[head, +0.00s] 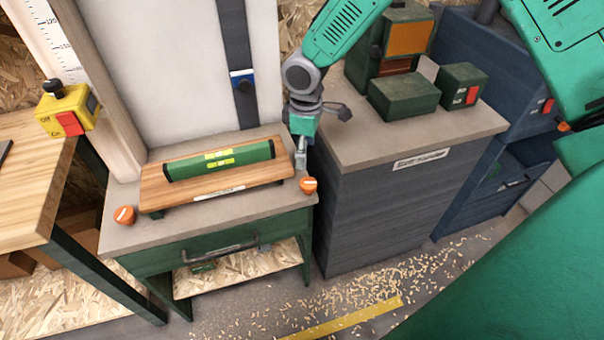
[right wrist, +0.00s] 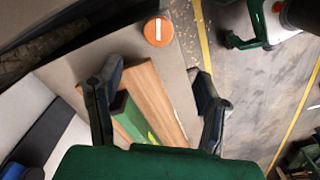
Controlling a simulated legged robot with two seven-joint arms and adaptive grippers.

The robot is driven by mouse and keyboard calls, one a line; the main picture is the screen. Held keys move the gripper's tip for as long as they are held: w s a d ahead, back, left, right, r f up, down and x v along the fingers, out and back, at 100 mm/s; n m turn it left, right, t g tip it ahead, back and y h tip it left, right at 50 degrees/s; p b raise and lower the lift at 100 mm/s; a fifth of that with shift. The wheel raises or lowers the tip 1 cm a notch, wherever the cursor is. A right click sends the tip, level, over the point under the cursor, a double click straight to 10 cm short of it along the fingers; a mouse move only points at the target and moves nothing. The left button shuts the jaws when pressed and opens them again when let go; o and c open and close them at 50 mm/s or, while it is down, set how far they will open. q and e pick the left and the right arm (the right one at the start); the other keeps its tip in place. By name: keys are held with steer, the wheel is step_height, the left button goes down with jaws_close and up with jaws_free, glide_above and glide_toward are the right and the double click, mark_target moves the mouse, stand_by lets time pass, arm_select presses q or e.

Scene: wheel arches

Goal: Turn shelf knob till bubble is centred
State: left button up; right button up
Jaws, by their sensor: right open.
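A wooden shelf (head: 270,172) sits on the grey top of a green bench. A green spirit level (head: 240,153) with a yellow vial (head: 219,157) lies along it; the bubble's position is too small to tell. One orange knob (head: 308,185) is at the bench's right front corner, another orange knob (head: 124,215) at the left. My right gripper (head: 301,160) is open, pointing down by the shelf's right end, just behind the right knob. In the right wrist view an orange knob (right wrist: 158,31) with a white line lies beyond the open fingertips (right wrist: 154,68), apart from them. The left gripper is not in view.
A yellow box with a red switch (head: 70,122) stands on a wooden table at left. A grey cabinet (head: 400,150) with green machine parts stands close to the right of the bench. Wood chips and a yellow line (head: 345,319) cover the floor in front.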

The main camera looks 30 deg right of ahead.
mark_target(309, 182)
steer(key=f, duration=0.4)
steer(key=d+f, duration=0.1)
steer(key=f, duration=0.6)
steer(key=shift+d+f, duration=0.25)
steer(key=shift+f, duration=0.05)
steer(key=shift+a+f, duration=0.25)
steer(key=shift+a, duration=0.05)
steer(key=shift+a+r, duration=0.1)
steer(key=shift+a, duration=0.25)
steer(key=c, duration=0.7)
steer(key=shift+d, duration=0.1)
steer(key=c, duration=0.4)
steer(key=shift+d, duration=0.3)
steer(key=shift+c, duration=0.2)
